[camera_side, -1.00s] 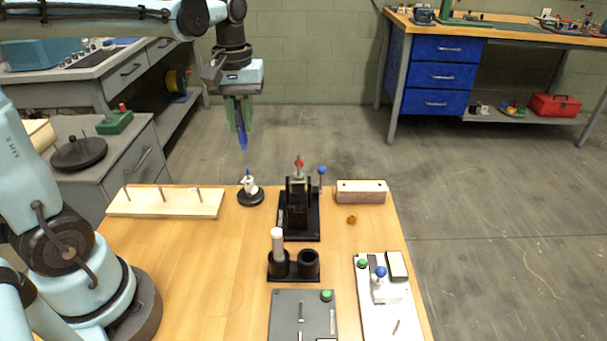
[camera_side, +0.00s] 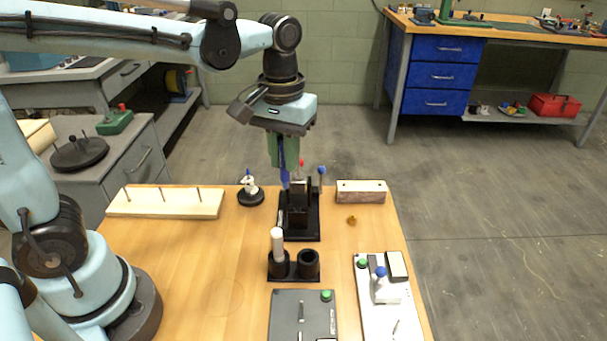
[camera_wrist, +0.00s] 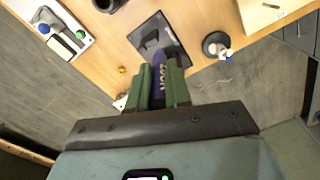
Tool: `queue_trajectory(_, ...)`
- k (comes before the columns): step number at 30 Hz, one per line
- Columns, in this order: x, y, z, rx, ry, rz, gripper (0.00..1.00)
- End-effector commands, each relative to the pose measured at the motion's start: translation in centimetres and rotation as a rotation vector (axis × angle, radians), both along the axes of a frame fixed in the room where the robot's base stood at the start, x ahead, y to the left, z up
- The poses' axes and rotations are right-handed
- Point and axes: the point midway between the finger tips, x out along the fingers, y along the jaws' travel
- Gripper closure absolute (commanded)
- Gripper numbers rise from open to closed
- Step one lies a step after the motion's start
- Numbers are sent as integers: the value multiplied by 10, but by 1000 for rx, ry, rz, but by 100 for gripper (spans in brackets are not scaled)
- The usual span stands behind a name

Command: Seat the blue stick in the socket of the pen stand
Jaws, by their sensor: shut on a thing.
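My gripper (camera_side: 285,158) has green fingers shut on the blue stick (camera_side: 285,180). The stick hangs nearly upright, tip down, in front of or over the black clamp-like stand in the side view. In the wrist view the stick (camera_wrist: 159,78), with pale lettering, lies between the fingers (camera_wrist: 162,78). I cannot tell for sure which object is the pen stand. A small round black base with a white, blue-tipped top (camera_side: 250,190) stands to the left of the stick. A black two-cup holder (camera_side: 293,267) has a white cylinder in its left cup; its right cup looks empty.
The black clamp-like stand (camera_side: 299,213) has red and blue knobs near it. A wooden peg board (camera_side: 165,203) lies left, a pale block (camera_side: 361,192) right. Panels with green buttons (camera_side: 302,320) (camera_side: 385,290) are at the front. Bare table lies left of the cups.

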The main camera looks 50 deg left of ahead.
Motion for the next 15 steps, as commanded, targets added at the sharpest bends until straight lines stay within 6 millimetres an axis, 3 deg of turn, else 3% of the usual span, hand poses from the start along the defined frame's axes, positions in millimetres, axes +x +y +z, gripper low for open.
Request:
queue_trajectory(1, -6, -20, -3, 0, 0, -66, 100)
queue_trajectory(6, -24, -67, -10, 0, 0, -233, 100)
queue_trajectory(10, -36, -90, -14, 0, 0, -318, 100)
queue_trajectory(15, -44, -102, -17, 0, 0, -366, 100)
